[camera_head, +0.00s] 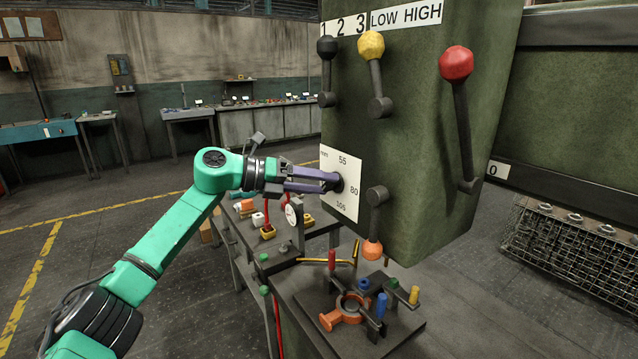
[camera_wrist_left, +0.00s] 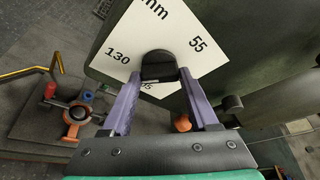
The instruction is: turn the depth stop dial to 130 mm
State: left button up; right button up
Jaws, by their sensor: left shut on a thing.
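The depth stop dial is a dark knob (camera_wrist_left: 158,65) in the middle of a white plate (camera_head: 343,206) on the green machine's side face. The plate reads mm, 55, 80 and 105 in the head view. In the left wrist view the plate (camera_wrist_left: 106,68) shows mm, 55 and 130; another number is partly hidden behind the knob and finger. My left gripper (camera_head: 333,181) reaches in from the left, its two purple fingers closed on the knob's sides. I cannot make out a pointer, so the dial's setting cannot be read. My right gripper is not in view.
Black (camera_head: 327,48), yellow (camera_head: 371,45) and red (camera_head: 456,63) knobbed levers stand on the machine above and right of the plate. An orange-knobbed lever (camera_head: 373,248) hangs just right of it. Below is a fixture (camera_head: 345,312) with an orange casting. A wire basket (camera_head: 575,245) is at right.

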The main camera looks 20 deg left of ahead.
pick_arm(q)
jog(key=shift+d+m+t+y, duration=0.1)
jog(key=shift+m+t+y, duration=0.3)
jog(key=shift+m+y, duration=0.65)
jog(key=shift+m, duration=0.35)
jog(key=o, duration=1.4)
jog(key=shift+s, duration=0.1)
